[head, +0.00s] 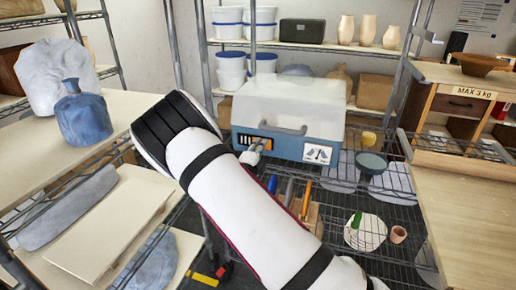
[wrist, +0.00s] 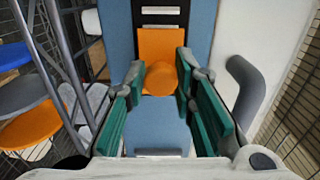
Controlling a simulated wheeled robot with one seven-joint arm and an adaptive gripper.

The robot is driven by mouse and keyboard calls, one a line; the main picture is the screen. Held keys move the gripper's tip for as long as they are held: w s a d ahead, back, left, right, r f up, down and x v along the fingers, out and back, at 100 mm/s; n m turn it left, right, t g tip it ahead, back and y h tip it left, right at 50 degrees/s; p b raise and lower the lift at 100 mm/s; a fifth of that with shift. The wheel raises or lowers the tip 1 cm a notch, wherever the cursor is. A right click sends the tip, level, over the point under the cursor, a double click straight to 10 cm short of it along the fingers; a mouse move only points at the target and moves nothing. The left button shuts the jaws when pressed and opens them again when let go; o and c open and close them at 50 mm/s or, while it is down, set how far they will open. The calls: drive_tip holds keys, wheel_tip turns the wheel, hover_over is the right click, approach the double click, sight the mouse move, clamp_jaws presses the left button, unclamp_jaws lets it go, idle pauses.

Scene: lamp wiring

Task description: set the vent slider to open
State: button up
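The vent slider is an orange plate with a rounded orange knob (wrist: 160,78) on the blue front of a box (head: 284,143) with a pale lid. Dark slots of the vent show above the orange plate in the wrist view. In the head view my gripper (head: 259,146) is small beside the panel.
A grey handle (head: 277,128) sticks out of the box to the right of the vent; it also shows in the wrist view (wrist: 250,88). A wire shelf below holds a plate (head: 366,235), a small cup (head: 398,234) and a dark bowl (head: 371,163). A wooden bench (head: 470,205) stands at right.

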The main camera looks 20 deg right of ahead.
drive_tip(key=shift+o, duration=1)
drive_tip(key=shift+d, duration=0.4)
drive_tip(key=shift+a, duration=0.25)
drive_tip(key=shift+s+a, duration=0.15)
drive_tip(key=shift+s, duration=0.05)
drive_tip(key=v, duration=1.1)
drive_tip(key=shift+s, duration=0.25)
